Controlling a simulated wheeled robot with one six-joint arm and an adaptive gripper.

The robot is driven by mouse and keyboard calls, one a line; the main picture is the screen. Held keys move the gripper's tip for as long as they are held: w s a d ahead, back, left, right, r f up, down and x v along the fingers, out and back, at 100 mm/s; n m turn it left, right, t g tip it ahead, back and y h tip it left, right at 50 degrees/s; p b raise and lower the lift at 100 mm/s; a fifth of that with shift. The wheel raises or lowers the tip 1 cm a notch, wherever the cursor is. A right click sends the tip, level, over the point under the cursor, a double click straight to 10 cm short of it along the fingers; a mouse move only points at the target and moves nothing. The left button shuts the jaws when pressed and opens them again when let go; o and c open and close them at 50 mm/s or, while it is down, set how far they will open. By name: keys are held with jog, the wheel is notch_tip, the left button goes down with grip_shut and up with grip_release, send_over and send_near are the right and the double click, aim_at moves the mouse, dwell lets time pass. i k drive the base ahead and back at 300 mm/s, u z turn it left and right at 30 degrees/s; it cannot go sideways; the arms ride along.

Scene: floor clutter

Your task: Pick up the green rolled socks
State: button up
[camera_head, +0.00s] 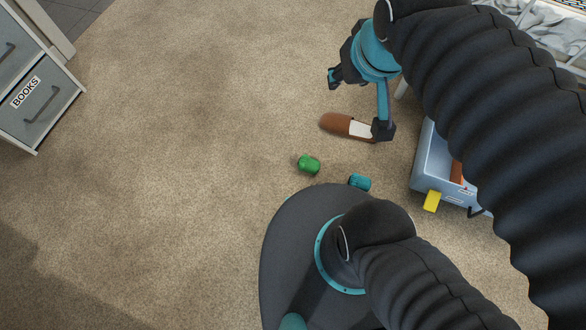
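The green rolled socks (308,165) are a small bright green bundle on the beige carpet, just beyond the edge of my round dark base. My gripper (359,104) is above and to the right of them in the picture. Its two black-tipped fingers are spread wide apart, with nothing seen between them. One fingertip overlaps the right end of a brown slipper in the picture; I cannot tell whether they touch. The socks are fully visible and apart from the gripper.
A brown slipper (341,124) lies beyond the socks. A small teal roll (359,182) lies to their right, at my base's edge. A blue-grey bin (428,160) and a yellow block (432,201) are on the right. A BOOKS drawer unit (60,108) stands at left. Left carpet is clear.

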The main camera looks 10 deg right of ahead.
aim_at(309, 165)
jog(key=z, duration=3.5)
jog(key=k, duration=2.25)
jog(key=u, duration=1.25)
